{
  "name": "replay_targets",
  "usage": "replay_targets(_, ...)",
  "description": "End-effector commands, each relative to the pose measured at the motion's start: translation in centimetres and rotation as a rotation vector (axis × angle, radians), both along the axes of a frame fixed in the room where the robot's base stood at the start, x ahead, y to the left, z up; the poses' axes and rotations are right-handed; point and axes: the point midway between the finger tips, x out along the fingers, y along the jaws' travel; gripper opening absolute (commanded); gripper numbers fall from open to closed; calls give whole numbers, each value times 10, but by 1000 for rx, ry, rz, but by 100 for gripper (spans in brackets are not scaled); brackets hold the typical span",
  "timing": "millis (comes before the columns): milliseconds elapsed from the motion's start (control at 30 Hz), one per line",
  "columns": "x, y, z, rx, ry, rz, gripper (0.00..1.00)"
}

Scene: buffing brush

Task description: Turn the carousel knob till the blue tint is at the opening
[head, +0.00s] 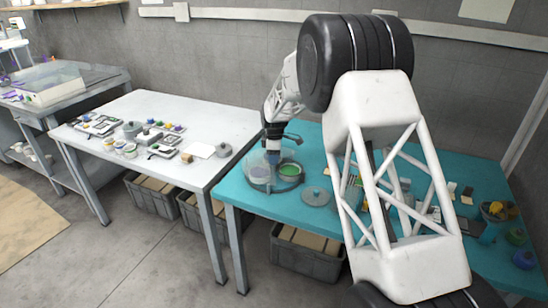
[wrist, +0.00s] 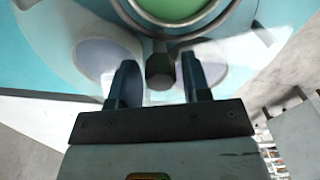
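The carousel (head: 259,181) is a round, clear-covered tint holder at the left end of the teal table. A green tint (head: 290,170) shows in its ringed opening; the green also shows at the top of the wrist view (wrist: 175,8). Under the clear cover, a bluish-purple tint (wrist: 104,58) shows at left and a greyish one (wrist: 213,72) at right; I cannot tell surely which is blue. The dark faceted knob (wrist: 159,70) stands between my gripper's (wrist: 160,82) two fingers, with a gap on each side. My gripper is open, over the carousel in the head view (head: 273,152).
A grey lid (head: 316,196) lies on the teal table (head: 262,206) right of the carousel. Behind my arm are several small items and an orange-filled container (head: 499,210). A white table (head: 215,122) with pots and trays adjoins at left.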

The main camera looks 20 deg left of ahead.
Motion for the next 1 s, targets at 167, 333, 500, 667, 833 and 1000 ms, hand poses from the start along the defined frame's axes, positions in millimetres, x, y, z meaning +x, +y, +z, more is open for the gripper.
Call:
replay_targets(167,0,0,0,0,0,0,16)
replay_targets(333,0,0,0,0,0,-1,7)
replay_targets(500,0,0,0,0,0,-19,7)
replay_targets(667,0,0,-1,-1,1,-64,7)
replay_targets(833,0,0,0,1,0,-155,7)
replay_targets(1000,0,0,0,1,0,-285,7)
